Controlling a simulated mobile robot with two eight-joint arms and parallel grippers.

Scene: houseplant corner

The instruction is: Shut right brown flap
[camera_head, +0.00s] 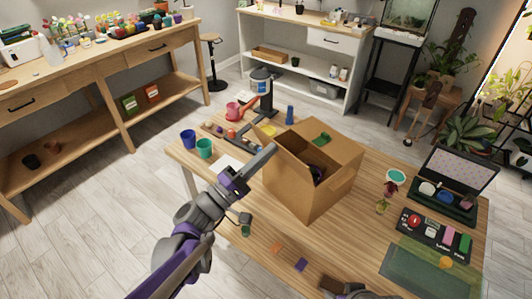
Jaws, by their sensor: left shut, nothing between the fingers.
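A brown cardboard box (290,190) stands on the wooden table with its top at least partly open. Dark and purple contents (317,173) show in the opening. A brown flap (293,155) stands up on the box's left side, and brown board (342,178) rises along its right side. How far the right flap is folded is hard to tell. My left gripper (270,150) is shut and empty, its tips by the box's left upper edge; I cannot tell if they touch. A dark grey and brown part at the bottom edge seems to be my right gripper (338,287), mostly cut off.
Blue (188,138) and teal (204,148) pots stand left of the box. An open dark case (455,182), a black tray (434,236) and a green mat (425,273) lie to the right. Small coloured pieces lie in front on the table (258,232).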

